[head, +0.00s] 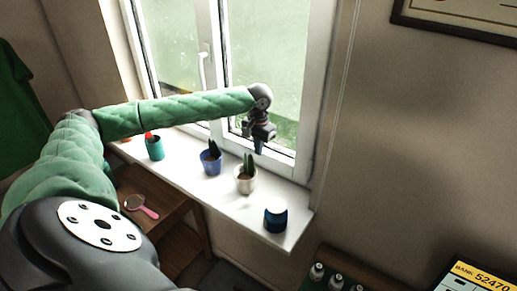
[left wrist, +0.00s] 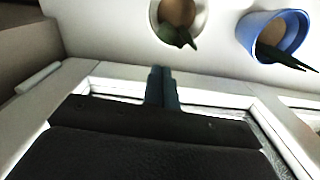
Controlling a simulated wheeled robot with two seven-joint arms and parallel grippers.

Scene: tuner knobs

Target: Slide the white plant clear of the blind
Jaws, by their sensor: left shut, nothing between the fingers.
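The white plant (head: 245,180) is a green plant in a white pot. It stands upright on the white windowsill (head: 230,204), between a blue pot and a dark blue object. In the left wrist view the white pot (left wrist: 152,14) is at the top centre, cut by the frame edge. My left gripper (head: 259,147) is shut and empty, above the sill near the window, just behind and above the white plant. Its shut fingertips (left wrist: 161,70) point towards the pot in the left wrist view, with a gap between. I see no blind covering the window. My right gripper is not in view.
A plant in a blue pot (head: 210,162) stands left of the white plant. A teal cup (head: 154,151) is further left. A dark blue round object (head: 275,219) is near the sill's right end. The window handle (head: 202,70) juts out. A pink hand mirror (head: 141,206) lies below.

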